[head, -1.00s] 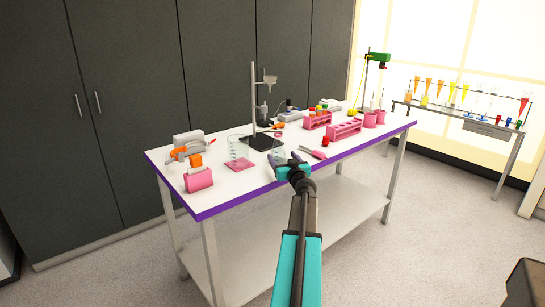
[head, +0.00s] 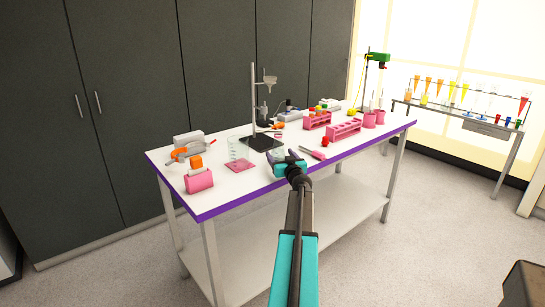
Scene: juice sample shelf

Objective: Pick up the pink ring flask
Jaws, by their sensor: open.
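A small clear flask with a pink ring at its top (head: 278,135) appears to stand on the white table just right of the black stand base. It is small and its lower part is hard to make out against the table and my gripper. My gripper (head: 287,158) is open and empty over the front edge of the table, in front of the flask in the picture. I cannot tell how far apart they are in depth.
A retort stand (head: 254,110) rises left of the flask. Clear beakers (head: 238,149) and a pink tray (head: 240,166) stand farther left. Pink test tube racks (head: 343,131), a red item (head: 325,142) and a pink-handled tool (head: 313,153) lie to the right.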

